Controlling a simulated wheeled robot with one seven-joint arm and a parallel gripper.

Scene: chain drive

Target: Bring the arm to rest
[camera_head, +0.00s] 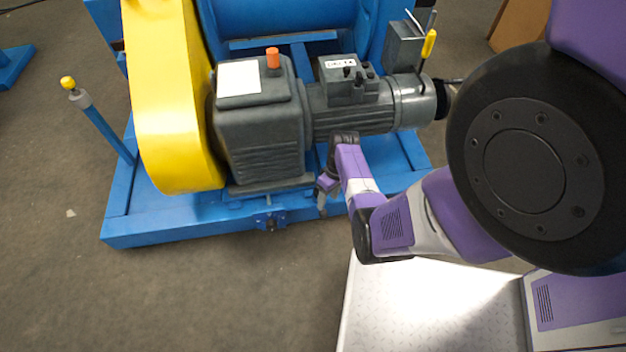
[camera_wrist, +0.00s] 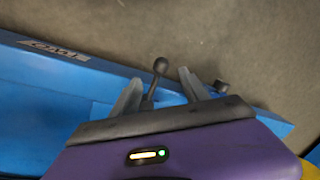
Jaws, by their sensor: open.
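My purple and grey arm (camera_head: 440,215) reaches in from the right and bends down over the front of the blue base frame. My gripper (camera_head: 323,194) hangs by the front rail, just right of the grey gearbox. In the wrist view my gripper (camera_wrist: 163,88) has its two grey fingers spread apart. A lever with a black ball knob (camera_wrist: 160,66) shows between the fingers in that picture. Whether the fingers touch it I cannot tell. A second dark knob (camera_wrist: 221,86) shows right of the right finger.
The blue frame (camera_head: 150,231) carries a yellow chain guard (camera_head: 165,95), a gearbox (camera_head: 262,130) and a motor (camera_head: 350,112) close to my gripper. A yellow-tipped blue post (camera_head: 105,125) stands at the left. The floor (camera_head: 200,300) in front is clear.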

